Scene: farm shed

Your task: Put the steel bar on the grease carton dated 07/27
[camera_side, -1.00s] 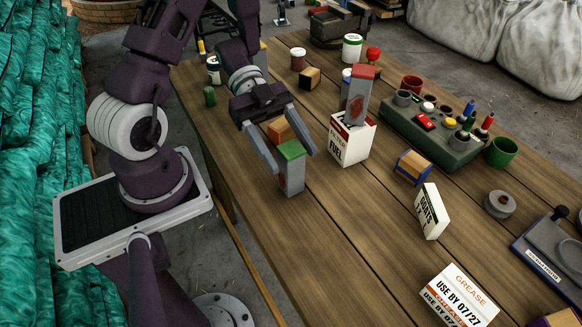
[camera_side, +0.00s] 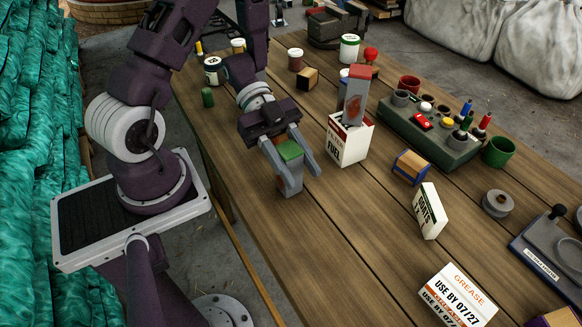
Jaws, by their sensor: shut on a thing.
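A grey steel bar with a green top (camera_side: 290,151) stands upright on the wooden table. My gripper (camera_side: 300,177) is lowered over it from above, with its fingers shut on the bar's sides; the fingers hide part of it. The grease carton (camera_side: 458,294), white with an orange stripe and marked "USE BY 07/27", lies near the front edge at lower right, well away from my gripper. Its top looks clear. A second grey bar with a red top (camera_side: 355,94) stands on the white fuel carton (camera_side: 347,141).
A green tray of small items (camera_side: 440,140), a green cup (camera_side: 499,152) and a grey device (camera_side: 552,250) lie to the right. The front middle of the table is clear.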

